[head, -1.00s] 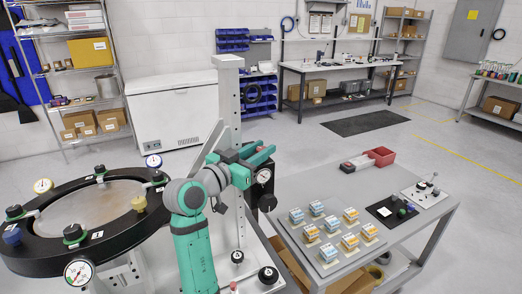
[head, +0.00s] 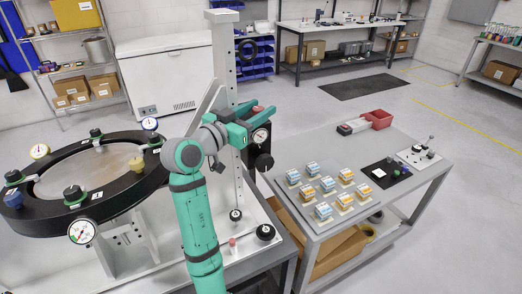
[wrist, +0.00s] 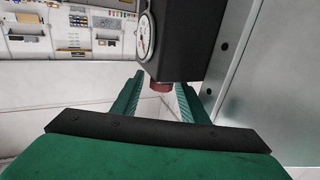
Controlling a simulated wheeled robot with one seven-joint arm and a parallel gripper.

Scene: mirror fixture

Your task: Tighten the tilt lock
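A black block with a round white dial (head: 260,135) is mounted on the pale upright column (head: 222,60); the dial also shows in the wrist view (wrist: 146,36). A short red-brown knob (wrist: 161,87) sticks out below the block. I cannot tell whether it is the tilt lock. My green gripper (head: 265,113) is beside the block, and in the wrist view its fingers (wrist: 160,100) are apart, one on each side of the knob, with visible gaps. The black ring fixture (head: 130,203) holds a round mirror plate (head: 92,172), with clamps and dials around it, left of my arm.
Two black round knobs (head: 265,232) stand on the fixture's base below the column.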

